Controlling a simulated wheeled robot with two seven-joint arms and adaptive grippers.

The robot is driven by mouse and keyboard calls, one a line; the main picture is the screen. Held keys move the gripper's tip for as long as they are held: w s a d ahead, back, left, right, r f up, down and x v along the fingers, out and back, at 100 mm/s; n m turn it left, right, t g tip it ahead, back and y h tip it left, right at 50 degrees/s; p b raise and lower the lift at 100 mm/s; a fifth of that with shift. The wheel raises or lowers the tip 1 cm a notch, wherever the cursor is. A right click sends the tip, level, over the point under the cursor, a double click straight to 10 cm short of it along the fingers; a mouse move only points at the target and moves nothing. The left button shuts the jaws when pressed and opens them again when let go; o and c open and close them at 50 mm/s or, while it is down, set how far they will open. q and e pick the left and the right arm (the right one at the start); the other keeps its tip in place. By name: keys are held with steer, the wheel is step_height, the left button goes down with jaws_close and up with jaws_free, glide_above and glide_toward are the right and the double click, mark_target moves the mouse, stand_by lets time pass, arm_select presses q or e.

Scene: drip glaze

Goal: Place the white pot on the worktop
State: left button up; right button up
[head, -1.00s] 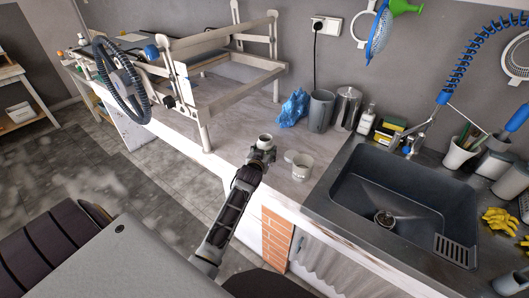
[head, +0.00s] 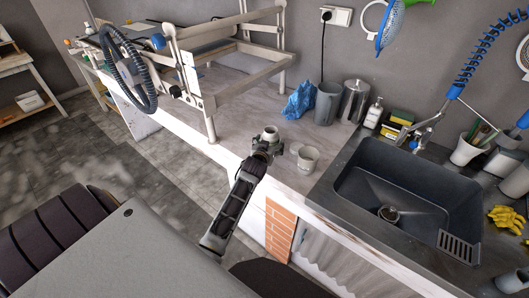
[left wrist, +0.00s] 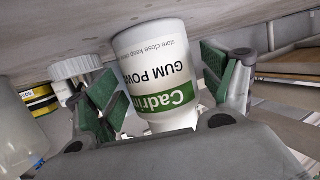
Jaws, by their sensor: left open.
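The white pot (head: 270,133) stands upright at the front part of the worktop (head: 235,125) in the head view. In the left wrist view, which is upside down, the pot (left wrist: 158,75) shows a green and white "GUM POW…" label. My left gripper (head: 267,151) is at the pot, with its jaws open. Its green-padded fingers (left wrist: 160,88) lie on either side of the pot, with a gap visible on the right of the picture. The pot's base appears at the worktop surface, but exact contact is hard to tell. My right gripper is not in view.
A blue cloth (head: 299,101) and grey canisters (head: 327,103) are behind.

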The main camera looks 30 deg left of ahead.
arm_select(q)
steer(key=shift+v, duration=5.35)
steer(key=shift+s+d+r, duration=0.1)
steer(key=shift+s+d, duration=0.05)
steer(key=shift+s, duration=0.3)
